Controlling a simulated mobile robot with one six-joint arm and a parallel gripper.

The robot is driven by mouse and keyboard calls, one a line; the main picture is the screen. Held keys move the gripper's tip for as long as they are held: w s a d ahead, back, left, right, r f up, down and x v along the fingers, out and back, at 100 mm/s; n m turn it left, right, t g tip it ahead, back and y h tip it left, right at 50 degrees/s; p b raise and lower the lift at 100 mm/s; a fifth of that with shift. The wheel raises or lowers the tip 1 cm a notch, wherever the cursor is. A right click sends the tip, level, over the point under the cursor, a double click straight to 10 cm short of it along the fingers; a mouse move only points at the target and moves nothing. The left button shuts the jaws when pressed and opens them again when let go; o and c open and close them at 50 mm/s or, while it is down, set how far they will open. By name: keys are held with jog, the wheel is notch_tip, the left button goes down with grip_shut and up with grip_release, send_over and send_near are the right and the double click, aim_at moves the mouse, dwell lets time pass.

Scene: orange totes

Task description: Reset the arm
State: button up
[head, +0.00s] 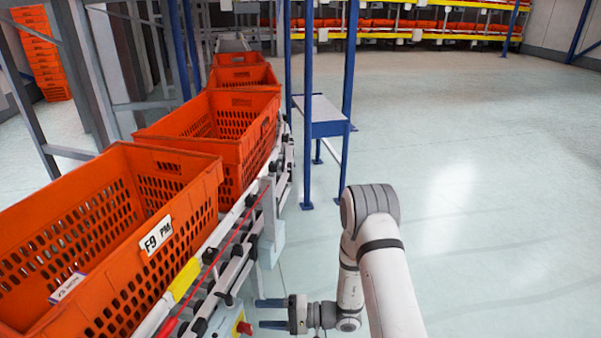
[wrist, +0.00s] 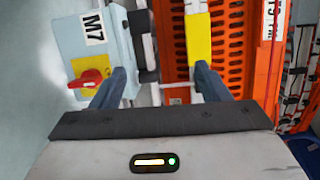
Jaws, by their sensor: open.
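My gripper (head: 270,313) is at the lower middle of the head view, pointing left toward the conveyor's side. Its two fingers are apart with nothing between them. In the wrist view my gripper (wrist: 158,88) shows both dark fingers spread, with the conveyor edge and an orange tote beyond them. My arm is bent, with its elbow high and the forearm coming down to the gripper.
Orange totes line the conveyor; the nearest tote (head: 150,285) is labelled F9 PM. A grey-blue control box (wrist: 103,45) with a red knob is close to the left finger. A blue-legged table (head: 318,115) stands beyond. The floor (head: 490,200) at right is clear.

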jog(key=s+d+r+n+g+h+p, duration=0.1)
jog(key=s+d+r+g+h+p, duration=0.2)
jog(key=r, duration=0.7)
jog(key=s+d+r+n+g+h+p, duration=0.1)
jog(key=s+r+h+p, duration=0.3)
jog(key=r, duration=0.6)
jog(key=s+d+r+n+g+p, duration=0.25)
jog(key=r+p, duration=0.25)
jog(key=r, duration=0.4)
jog(key=s+d+r+m+t+h+p, duration=0.1)
jog(key=s+d+r+t+h+p, duration=0.1)
jog(key=r, duration=0.6)
jog(key=s+d+r+m+t+h+p, duration=0.1)
jog(key=s+d+r+t+h+p, duration=0.1)
jog(key=d+r+h+p, duration=0.3)
jog(key=s+d+r+m+t+h+p, duration=0.1)
jog(key=s+d+r+t+h+p, duration=0.2)
jog(key=d+r+p, duration=0.3)
jog(key=d+r+t, duration=0.1)
jog(key=d+r, duration=0.3)
jog(key=r, duration=0.2)
jog(key=shift+r+h+p, duration=0.15)
jog(key=shift+h+p, duration=0.15)
jog(key=shift+p, duration=0.1)
jog(key=shift+s+d+m+t, duration=0.1)
jog(key=shift+m+t, duration=0.15)
